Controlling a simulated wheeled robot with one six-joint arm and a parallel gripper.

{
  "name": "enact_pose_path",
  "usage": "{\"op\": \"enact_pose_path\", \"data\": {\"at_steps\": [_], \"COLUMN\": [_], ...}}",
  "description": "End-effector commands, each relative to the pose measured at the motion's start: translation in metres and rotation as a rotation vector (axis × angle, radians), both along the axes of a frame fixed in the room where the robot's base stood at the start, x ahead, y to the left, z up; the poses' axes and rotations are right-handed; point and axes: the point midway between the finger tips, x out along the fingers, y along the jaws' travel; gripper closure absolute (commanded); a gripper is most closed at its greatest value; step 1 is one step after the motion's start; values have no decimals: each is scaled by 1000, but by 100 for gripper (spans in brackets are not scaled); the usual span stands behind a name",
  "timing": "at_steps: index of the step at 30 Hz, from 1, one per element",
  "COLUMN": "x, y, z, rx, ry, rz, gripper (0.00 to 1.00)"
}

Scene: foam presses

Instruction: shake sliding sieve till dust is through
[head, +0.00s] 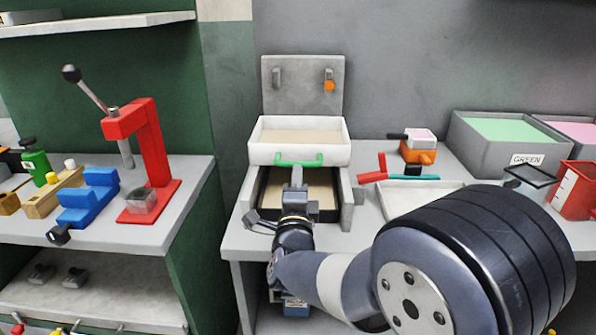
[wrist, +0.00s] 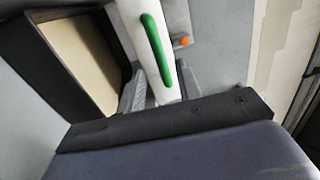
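The sliding sieve (head: 258,153) is a white tray with a pale beige floor and a green handle (head: 299,162) on its front. In the wrist view the handle (wrist: 153,45) runs down its white wall (wrist: 132,22). Below it a dark-lined box (head: 331,214) with a beige floor juts forward; it also shows in the wrist view (wrist: 50,62). My gripper (head: 297,176) is at the middle of the handle. In the wrist view its grey fingers (wrist: 160,90) stand apart, on either side of the handle's lower end. I cannot tell whether they touch it. No dust can be made out.
A grey back plate (head: 301,101) with an orange knob rises behind the sieve. A red lever press (head: 152,150) stands left on a separate bench. Right are an orange block (head: 417,155), a pale tray (head: 395,207) and a grey bin labelled GREEN (head: 478,148). My arm covers the front right.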

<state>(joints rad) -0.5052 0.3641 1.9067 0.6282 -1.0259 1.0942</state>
Motion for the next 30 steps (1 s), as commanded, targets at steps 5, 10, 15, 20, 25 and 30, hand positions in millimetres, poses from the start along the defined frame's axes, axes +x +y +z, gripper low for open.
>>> {"op": "enact_pose_path", "data": {"at_steps": [5, 10, 15, 20, 25, 30], "x": [-28, -39, -40, -40, -40, -44], "y": [2, 1, 1, 1, 1, 11], "z": [-6, -8, -8, -8, -8, -3], "rx": [0, 1, 1, 1, 1, 21], "ry": [-1, 0, 0, 0, 0, -12], "rz": [3, 0, 0, 0, 0, -29], "gripper": [67, 67, 67, 67, 65, 64]}}
